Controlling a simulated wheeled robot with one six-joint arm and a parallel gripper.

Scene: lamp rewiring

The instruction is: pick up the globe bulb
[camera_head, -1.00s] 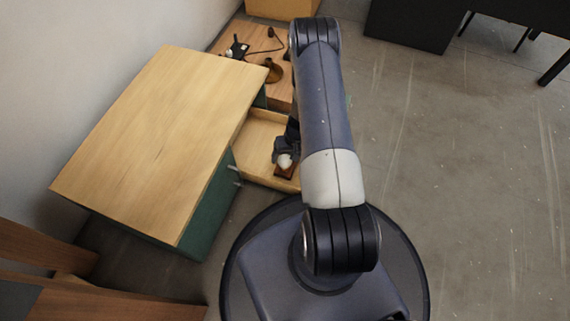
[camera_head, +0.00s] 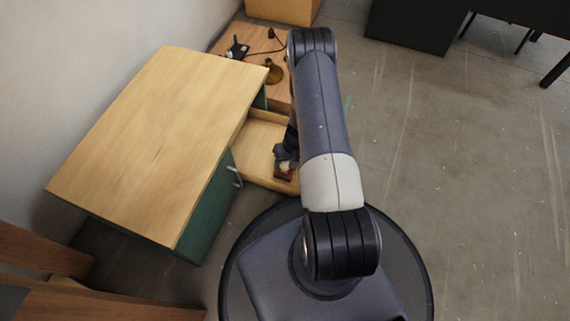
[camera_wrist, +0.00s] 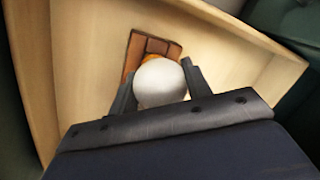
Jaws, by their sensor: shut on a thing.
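The globe bulb (camera_wrist: 160,82) is white and round, and sits between my gripper's two fingers in the wrist view. My gripper (camera_wrist: 158,88) is shut on it, a finger on each side. A reddish-brown block or box (camera_wrist: 135,50) with an orange part lies behind the bulb on the drawer floor. I cannot tell whether the bulb still touches it.
The drawer's pale walls (camera_wrist: 32,75) stand close around my gripper. The drawer juts from a green cabinet with a wooden top (camera_head: 150,140). A low wooden surface (camera_head: 262,45) behind it holds a black item and a brass-coloured lamp part (camera_head: 274,72). Open floor (camera_head: 440,170) lies to the right.

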